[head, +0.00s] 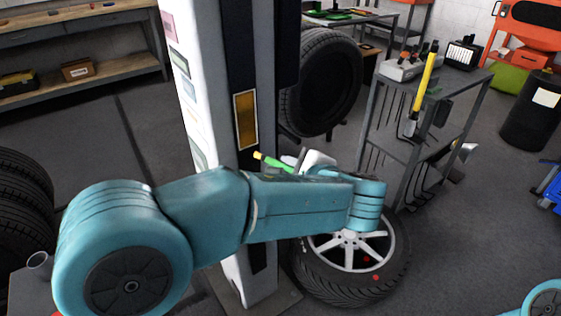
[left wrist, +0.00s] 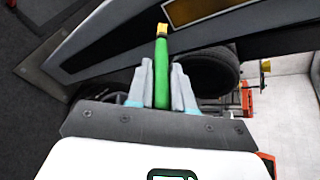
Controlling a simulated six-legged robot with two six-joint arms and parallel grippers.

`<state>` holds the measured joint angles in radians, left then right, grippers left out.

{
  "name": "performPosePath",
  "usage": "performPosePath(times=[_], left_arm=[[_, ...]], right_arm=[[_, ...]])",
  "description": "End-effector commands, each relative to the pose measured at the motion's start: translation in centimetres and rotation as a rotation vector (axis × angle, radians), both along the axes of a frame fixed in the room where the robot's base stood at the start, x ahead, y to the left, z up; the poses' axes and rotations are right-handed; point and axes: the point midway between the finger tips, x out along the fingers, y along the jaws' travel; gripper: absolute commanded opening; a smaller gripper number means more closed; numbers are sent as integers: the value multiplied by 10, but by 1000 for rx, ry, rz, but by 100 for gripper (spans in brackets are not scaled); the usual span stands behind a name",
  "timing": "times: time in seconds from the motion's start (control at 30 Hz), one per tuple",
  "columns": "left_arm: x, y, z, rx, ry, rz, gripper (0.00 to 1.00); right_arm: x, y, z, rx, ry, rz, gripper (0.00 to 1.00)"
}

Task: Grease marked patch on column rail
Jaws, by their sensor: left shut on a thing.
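The marked patch (head: 245,118) is an amber rectangle with a pale outline on the dark rail of the column (head: 203,45). It also shows at the top of the left wrist view (left wrist: 195,9). My left gripper (head: 296,164) is shut on a green stick-like grease tool (head: 277,163) with a yellow tip. In the left wrist view the tool (left wrist: 161,65) stands out between the fingers (left wrist: 160,92), its tip pointing toward the rail. The tip appears below the patch in the head view and apart from it. My right gripper is out of view.
A wheel with a white rim (head: 322,270) lies on the floor at the column's foot. A tyre (head: 325,82) stands behind the column. A grey cart (head: 441,107) with a yellow-handled tool is at right. Tyres (head: 22,205) stand at far left.

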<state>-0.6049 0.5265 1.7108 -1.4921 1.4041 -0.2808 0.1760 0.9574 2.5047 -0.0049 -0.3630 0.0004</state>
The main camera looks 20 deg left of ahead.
Motion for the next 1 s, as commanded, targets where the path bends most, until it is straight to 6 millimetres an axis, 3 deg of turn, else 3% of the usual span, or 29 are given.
performPosePath(times=[0.13, 0.57, 1.0], left_arm=[[-8, -11, 0, 1, 0, -3, 0], [-11, -15, 0, 0, 0, -2, 0], [-29, -38, 0, 0, 0, 0, 0]], right_arm=[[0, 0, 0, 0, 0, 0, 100], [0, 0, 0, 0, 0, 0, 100], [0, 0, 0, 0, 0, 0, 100]])
